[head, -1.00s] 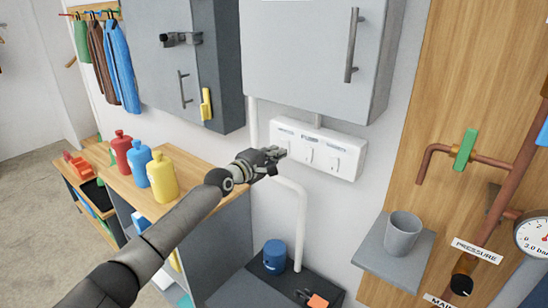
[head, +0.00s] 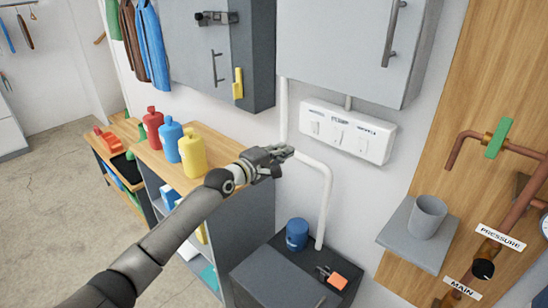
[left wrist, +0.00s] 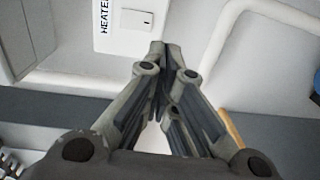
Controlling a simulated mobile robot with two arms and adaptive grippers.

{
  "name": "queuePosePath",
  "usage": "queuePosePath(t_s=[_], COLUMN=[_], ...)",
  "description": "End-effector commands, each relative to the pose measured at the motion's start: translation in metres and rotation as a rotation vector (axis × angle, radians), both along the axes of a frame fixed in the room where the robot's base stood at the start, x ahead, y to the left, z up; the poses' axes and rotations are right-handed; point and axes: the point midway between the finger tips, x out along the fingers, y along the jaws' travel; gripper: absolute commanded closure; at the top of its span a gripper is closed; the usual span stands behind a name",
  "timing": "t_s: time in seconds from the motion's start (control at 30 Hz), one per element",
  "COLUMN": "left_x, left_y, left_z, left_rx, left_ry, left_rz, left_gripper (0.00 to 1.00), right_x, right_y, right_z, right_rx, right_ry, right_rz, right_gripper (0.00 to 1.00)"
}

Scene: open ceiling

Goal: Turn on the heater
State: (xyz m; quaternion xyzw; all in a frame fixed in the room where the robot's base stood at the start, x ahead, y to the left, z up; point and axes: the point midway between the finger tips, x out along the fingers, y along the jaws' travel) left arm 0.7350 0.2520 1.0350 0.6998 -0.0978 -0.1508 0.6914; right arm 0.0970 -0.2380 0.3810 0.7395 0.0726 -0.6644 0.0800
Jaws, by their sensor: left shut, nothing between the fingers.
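A white switch panel (head: 374,143) with three switches is on the wall below a grey cabinet in the head view; its labels are too small to read there. In the left wrist view, a white switch (left wrist: 137,19) sits beside an upright "HEATER" label (left wrist: 104,17) at the top, just beyond my fingertips. My left gripper (head: 286,153) is shut and empty, to the lower left of the panel in the head view. Its closed fingertips (left wrist: 160,52) also show in the left wrist view, and contact with the panel cannot be told. My right gripper is not in view.
A white pipe (head: 326,205) bends below the panel. Grey cabinets (head: 345,40) hang above. Red, blue and yellow bottles (head: 193,152) stand on the wooden-topped shelf at left. A grey shelf with a cup (head: 427,216) and copper pipes are at right.

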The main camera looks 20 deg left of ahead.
Motion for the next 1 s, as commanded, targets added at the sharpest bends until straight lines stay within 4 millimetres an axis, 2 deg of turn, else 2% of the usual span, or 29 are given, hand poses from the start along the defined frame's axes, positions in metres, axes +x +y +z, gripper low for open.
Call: queuePosePath(t_s=[0.1, 0.3, 0.87, 0.97, 1.0], left_x=[-0.016, -0.03, -0.032, -0.032, -0.032], left_y=[0.006, 0.011, 0.012, 0.014, 0.016], left_z=[-0.004, -0.004, -0.005, -0.017, -0.03], left_rx=[0.002, 0.001, 0.001, 0.02, 0.042], left_ry=[0.002, 0.0, 0.001, 0.012, 0.023], left_rz=[0.0, 0.0, 0.001, 0.009, 0.017], left_gripper=[1.0, 1.0, 1.0, 1.0, 1.0], right_x=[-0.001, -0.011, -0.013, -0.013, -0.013], right_y=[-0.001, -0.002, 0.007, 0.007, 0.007], right_z=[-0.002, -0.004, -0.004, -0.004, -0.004], right_rx=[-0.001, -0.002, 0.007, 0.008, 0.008], right_ry=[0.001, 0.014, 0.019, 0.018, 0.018], right_rz=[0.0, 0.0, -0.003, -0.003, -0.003], right_gripper=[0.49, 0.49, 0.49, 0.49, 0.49])
